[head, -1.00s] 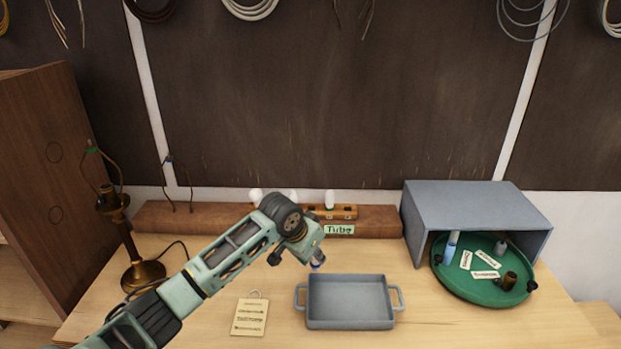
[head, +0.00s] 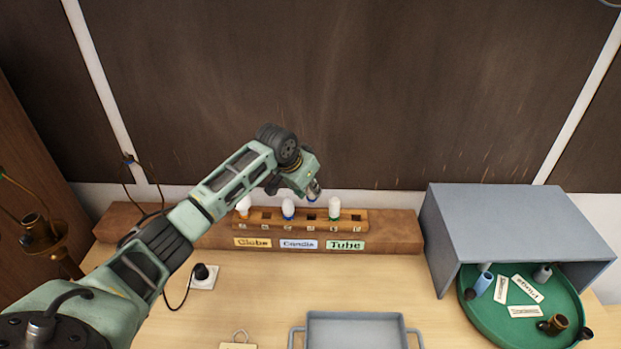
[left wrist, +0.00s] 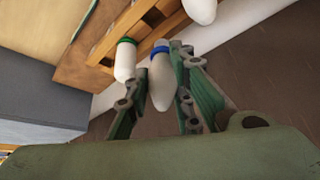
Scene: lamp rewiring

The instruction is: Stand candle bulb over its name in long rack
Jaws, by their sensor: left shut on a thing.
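My left gripper (head: 313,188) is shut on the candle bulb (left wrist: 162,78), a white pointed bulb with a blue collar. In the head view the gripper mostly hides it; its blue collar shows below the fingers. It hangs just above the long wooden rack (head: 262,227), near an empty hole between two standing bulbs. The rack holds an orange-collared bulb (head: 243,207), a blue-collared bulb (head: 288,208) and a green-collared bulb (head: 334,208). Name cards Globe (head: 252,243), Candle (head: 298,244) and Tube (head: 345,245) sit in front. My right gripper is not in view.
The rack stands on a brown ledge (head: 393,234) against the wall. A grey shelter (head: 520,225) with a green tray (head: 481,314) stands right. A grey pan (head: 357,325) is in front. A socket (head: 201,277) and lamp (head: 35,225) are left.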

